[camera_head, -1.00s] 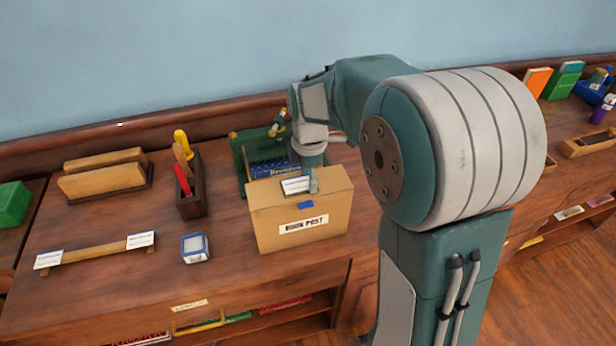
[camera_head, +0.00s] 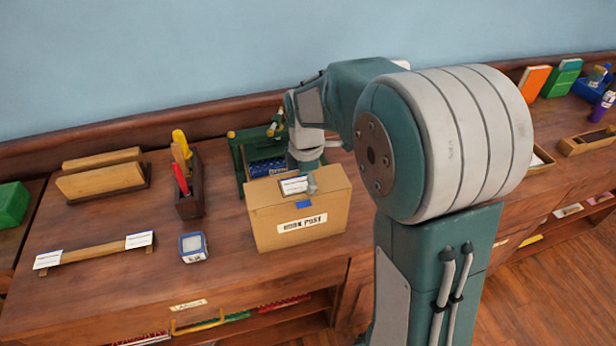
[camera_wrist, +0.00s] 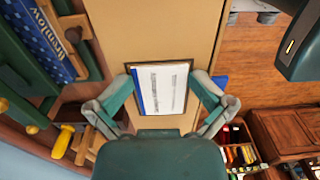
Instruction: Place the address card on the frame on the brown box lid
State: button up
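The brown box (camera_head: 270,215) stands on the desk with a label on its front. On its lid is a dark-edged frame (camera_wrist: 130,68), and the white address card (camera_wrist: 165,88) with a blue edge strip lies over it, roughly lined up with its edges. The card also shows in the head view (camera_head: 293,185). My gripper (camera_wrist: 163,74) is low over the lid, with one finger on each side of the card. The fingers look spread apart. Whether the tips touch the card or frame edges is hard to tell.

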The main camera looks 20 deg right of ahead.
notch_tip(320, 180, up, 12)
jog(key=r, duration=0.1)
jog(key=s+f+m+t, duration=0.1)
jog(key=s+m+t, duration=0.4)
jog(key=s+m, duration=1.3)
jog(key=s, duration=0.2)
jog(key=shift+s+t, duration=0.35)
jog(key=shift+t, duration=0.05)
